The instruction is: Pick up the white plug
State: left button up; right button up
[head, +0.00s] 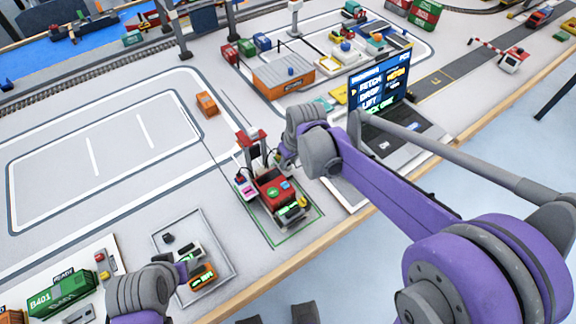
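I cannot make out a white plug for certain; a small white-topped block (188,252) lies in the grey tray (229,264) at lower left, and I cannot tell what it is. My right gripper (284,160) reaches in beside the red machine (272,188), near its upper right side; its fingers are small and partly hidden by its wrist. My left gripper (188,266) is at the left part of the tray, close to the white-topped block and an orange and green device (202,277). I cannot see whether either gripper holds anything.
A laptop-like console (381,84) stands right of the red machine, behind my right arm. An orange container (283,77) lies farther back. A green container (62,297) stands at lower left. The table's front edge runs close by. The marked floor at left is mostly clear.

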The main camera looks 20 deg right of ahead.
aim_at(289, 164)
grip_shut()
dwell(0.3)
pick_arm(q)
jog(key=shift+w+r+p, duration=0.1)
jog(key=shift+r+p, duration=0.35)
jog(key=shift+r, duration=0.05)
pick_arm(e)
notch_tip(289, 164, up, 10)
jog(key=shift+w, duration=0.1)
pick_arm(q)
jog(key=r+p, duration=0.1)
jog(key=w+r+p, duration=0.1)
jog(key=r+p, duration=0.1)
jog(key=shift+r, duration=0.3)
pick_arm(e)
jog(key=w+d, duration=1)
jog(key=w, duration=0.4)
jog(key=shift+d, duration=0.4)
